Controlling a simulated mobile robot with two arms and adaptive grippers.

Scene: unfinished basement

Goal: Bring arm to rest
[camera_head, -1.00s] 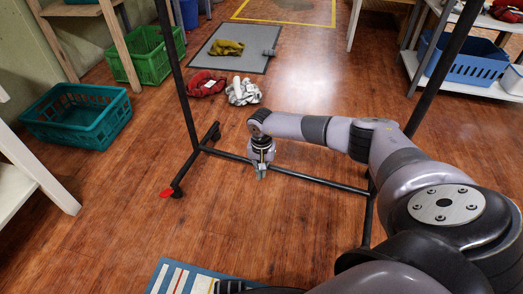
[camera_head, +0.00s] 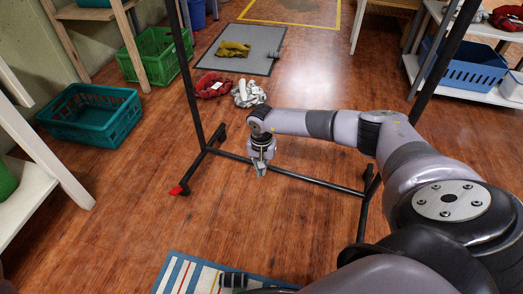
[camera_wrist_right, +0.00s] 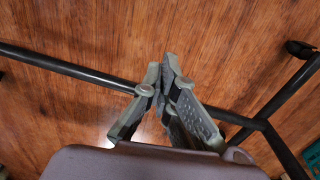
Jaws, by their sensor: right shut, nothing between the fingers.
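My right arm reaches from the lower right across the head view, with its elbow and forearm over the floor. Its gripper (camera_head: 261,170) hangs downward above the wood floor, in front of the lower bar of a black metal rack. In the right wrist view the two fingers (camera_wrist_right: 164,75) are closed together at the tips, with nothing between them. Below them are only floor and the dark bar (camera_wrist_right: 65,67). My left gripper does not show in any view.
The black rack's foot (camera_head: 201,160) and uprights stand close around my right forearm. A striped rug (camera_head: 190,272) is near. Open floor lies left.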

